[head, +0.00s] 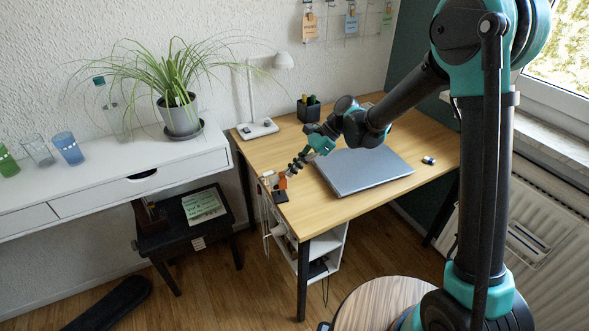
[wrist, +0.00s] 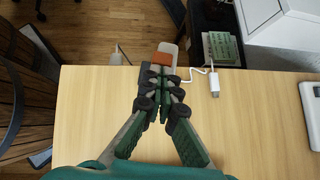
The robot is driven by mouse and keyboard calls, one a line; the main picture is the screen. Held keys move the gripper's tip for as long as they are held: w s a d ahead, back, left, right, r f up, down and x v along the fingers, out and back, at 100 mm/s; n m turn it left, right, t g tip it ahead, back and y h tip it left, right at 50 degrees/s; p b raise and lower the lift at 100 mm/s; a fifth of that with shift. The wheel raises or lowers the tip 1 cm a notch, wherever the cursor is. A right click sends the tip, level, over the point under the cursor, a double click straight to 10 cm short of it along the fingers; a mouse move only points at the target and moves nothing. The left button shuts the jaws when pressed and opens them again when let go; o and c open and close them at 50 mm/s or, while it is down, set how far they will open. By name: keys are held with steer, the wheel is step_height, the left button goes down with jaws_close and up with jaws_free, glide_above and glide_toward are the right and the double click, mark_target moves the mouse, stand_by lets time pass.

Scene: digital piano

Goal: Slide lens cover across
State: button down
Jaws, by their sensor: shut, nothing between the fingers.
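My gripper (head: 290,172) is shut and empty at the desk's left front corner. In the wrist view its fingertips (wrist: 161,72) are together, right at a small orange piece (wrist: 162,58). That orange piece also shows in the head view (head: 282,183), above a small black base (head: 281,196) on the desk corner. A pale grey rounded part (wrist: 168,48) lies just beyond it. I cannot tell whether the orange piece is the lens cover, or whether the fingertips touch it. The fingers hide part of the device.
A closed grey laptop (head: 362,170) lies on the wooden desk (head: 429,132). A small dark object (head: 429,160) sits right of it. A white cable plug (wrist: 215,84) lies near the desk edge. A lamp (head: 257,129) and pen cup (head: 308,109) stand at the back.

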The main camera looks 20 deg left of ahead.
steer(key=shift+s+a, duration=0.8)
steer(key=shift+a, duration=0.15)
steer(key=shift+w+d, duration=0.1)
steer(key=shift+w, duration=0.05)
steer(key=w+d+f+v, duration=0.1)
steer(key=f+v, duration=0.1)
steer(key=v, duration=1)
steer(key=shift+w+d+r, duration=0.2)
steer(key=shift+d+r, duration=0.1)
steer(key=shift+d, duration=0.15)
